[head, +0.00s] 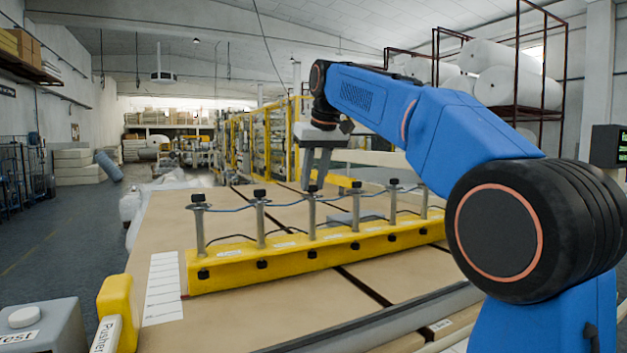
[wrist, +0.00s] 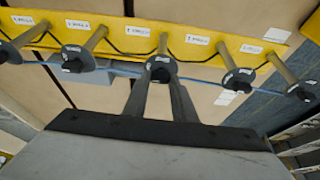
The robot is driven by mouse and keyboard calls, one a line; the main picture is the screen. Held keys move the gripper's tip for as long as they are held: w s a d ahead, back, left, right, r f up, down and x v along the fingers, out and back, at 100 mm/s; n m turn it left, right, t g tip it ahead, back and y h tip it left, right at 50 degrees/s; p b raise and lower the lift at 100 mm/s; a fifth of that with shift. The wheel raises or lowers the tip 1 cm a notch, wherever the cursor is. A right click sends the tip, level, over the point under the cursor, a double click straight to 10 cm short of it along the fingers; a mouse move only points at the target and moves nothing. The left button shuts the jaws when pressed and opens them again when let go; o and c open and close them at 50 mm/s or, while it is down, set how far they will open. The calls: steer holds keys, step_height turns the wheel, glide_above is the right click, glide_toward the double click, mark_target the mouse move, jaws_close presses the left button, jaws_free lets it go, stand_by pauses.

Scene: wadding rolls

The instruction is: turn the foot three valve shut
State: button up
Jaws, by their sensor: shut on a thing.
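A yellow bar (head: 300,262) carries a row of upright metal posts with black-capped round tops. The third post from the left has its black top (head: 312,189) directly below my gripper (head: 316,180). In the wrist view my gripper (wrist: 161,86) reaches to that post's black top (wrist: 160,68), with its two fingers closed in on it. The fingers hide part of the top, so I cannot tell how far it is turned. Labels (wrist: 198,40) stand beside the posts on the bar, too small to read surely.
Neighbouring posts (head: 260,215) stand close on both sides. A thin blue line (head: 287,206) runs between the post tops. The bar lies on a tan table (head: 240,312). A grey box with a white button (head: 35,322) and a yellow pusher block (head: 117,305) stand at the front left.

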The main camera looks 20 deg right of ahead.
steer(key=m, duration=0.2)
steer(key=m+h, duration=0.1)
steer(key=shift+a+m+h, duration=0.2)
steer(key=shift+m+h, duration=0.1)
steer(key=shift+m, duration=0.1)
steer(key=m, duration=0.2)
steer(key=m+h, duration=0.1)
steer(key=m, duration=0.1)
steer(key=shift+a+m+h, duration=0.15)
steer(key=shift+m+h, duration=0.15)
steer(key=m, duration=0.1)
steer(key=m+g+h, duration=0.1)
steer(key=m, duration=0.1)
steer(key=m+g, duration=0.1)
steer(key=m, duration=0.1)
steer(key=shift+w+a, duration=0.1)
steer(key=shift+w, duration=0.15)
steer(key=shift+m+g+h, duration=0.5)
steer(key=shift+m+g, duration=0.2)
steer(key=shift+m, duration=1.4)
steer(key=o, duration=1)
steer(key=shift+o, duration=0.2)
